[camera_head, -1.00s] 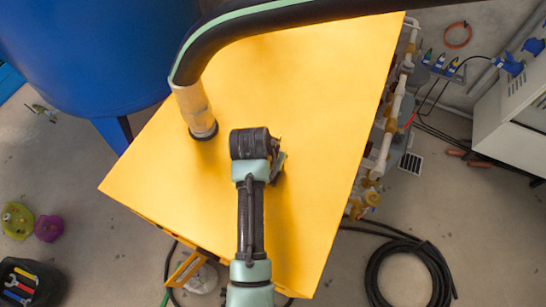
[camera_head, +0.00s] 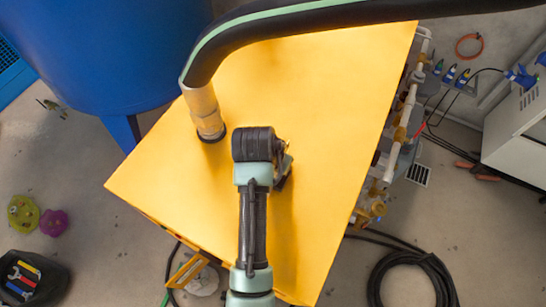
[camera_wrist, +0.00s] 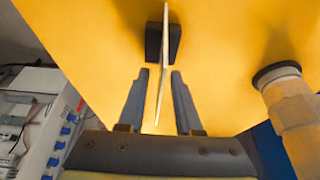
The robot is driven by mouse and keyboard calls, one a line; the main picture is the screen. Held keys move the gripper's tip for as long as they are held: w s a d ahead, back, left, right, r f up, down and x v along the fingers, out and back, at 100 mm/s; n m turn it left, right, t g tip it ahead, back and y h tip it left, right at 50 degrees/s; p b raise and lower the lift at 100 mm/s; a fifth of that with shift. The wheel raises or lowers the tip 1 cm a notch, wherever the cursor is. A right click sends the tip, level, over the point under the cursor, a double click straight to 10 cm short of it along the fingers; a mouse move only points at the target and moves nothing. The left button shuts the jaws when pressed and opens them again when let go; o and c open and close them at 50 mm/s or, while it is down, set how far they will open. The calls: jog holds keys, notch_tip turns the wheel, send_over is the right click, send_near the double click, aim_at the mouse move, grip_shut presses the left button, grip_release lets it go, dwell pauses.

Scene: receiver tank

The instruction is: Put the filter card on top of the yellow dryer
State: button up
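The yellow dryer (camera_head: 330,120) fills the middle of the head view, seen from above. My arm reaches over its flat top, and my fingers are hidden there. In the wrist view my gripper (camera_wrist: 160,73) is open, with its two dark fingers apart. A thin pale card (camera_wrist: 165,45), seen edge-on and likely the filter card, stands between the fingers with a gap on each side. A dark block (camera_wrist: 151,42) sits around the card's far part, against the yellow surface. I cannot tell whether the card touches that surface. The card does not show in the head view.
A thick black hose (camera_head: 300,22) crosses above the dryer and joins a pale pipe fitting (camera_head: 203,108) on its top, left of my arm. A blue tank (camera_head: 95,50) stands at the left. Valves and pipes (camera_head: 395,140) line the right side. The dryer's top is otherwise clear.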

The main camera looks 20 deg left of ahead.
jog(key=b+v, duration=0.1)
jog(key=v, duration=0.8)
jog(key=shift+r, duration=0.15)
jog(key=shift+s, duration=0.1)
